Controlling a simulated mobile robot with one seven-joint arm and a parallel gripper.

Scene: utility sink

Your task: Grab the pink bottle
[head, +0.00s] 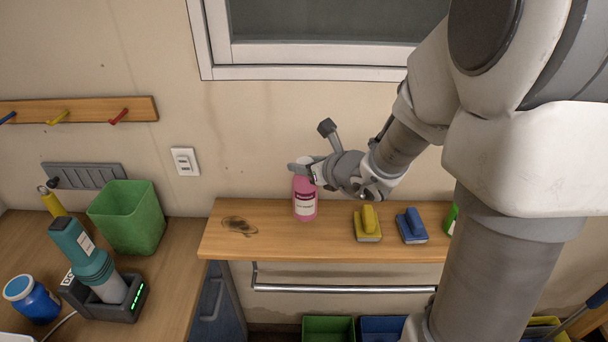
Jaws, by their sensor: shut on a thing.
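The pink bottle (305,199) stands upright at the wooden shelf, with a white and dark label on its front. Its upper part is partly covered by my gripper (308,171). My gripper comes in from the right and is shut on the bottle near its top. Whether the bottle's base touches the shelf or is slightly above it, I cannot tell.
On the wooden shelf (270,240), a yellow brush (368,222) and a blue brush (411,226) stand right of the bottle. A dark stain lies left. A metal rail (340,289) runs below. A green bin (127,217) and a teal device (85,255) are on the left counter.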

